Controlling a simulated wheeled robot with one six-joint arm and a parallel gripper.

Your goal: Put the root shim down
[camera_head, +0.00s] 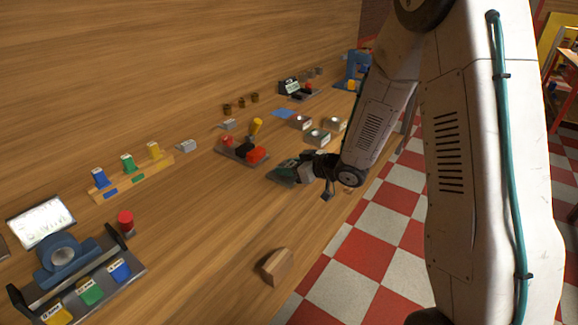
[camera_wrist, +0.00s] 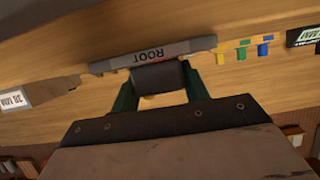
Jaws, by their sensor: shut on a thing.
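The root shim (camera_wrist: 190,48) is a grey bar lettered ROOT, seen upside down in the wrist view. A dark block (camera_wrist: 158,77) below the bar, seemingly its grip, sits between the green fingers of my gripper (camera_wrist: 160,88). My gripper is shut on it. In the head view my gripper (camera_head: 296,170) is low over the right part of the bench, near its front edge. My wrist partly hides the shim there, and I cannot tell whether it touches the bench.
The wooden bench (camera_head: 200,235) has bare wood left of my gripper. A wooden block (camera_head: 278,266) lies near the front edge. A dark tray (camera_head: 235,152) with red and yellow parts is behind my gripper. Several round pieces (camera_head: 318,137) stand beyond it. A rack (camera_head: 132,178) holds coloured pegs.

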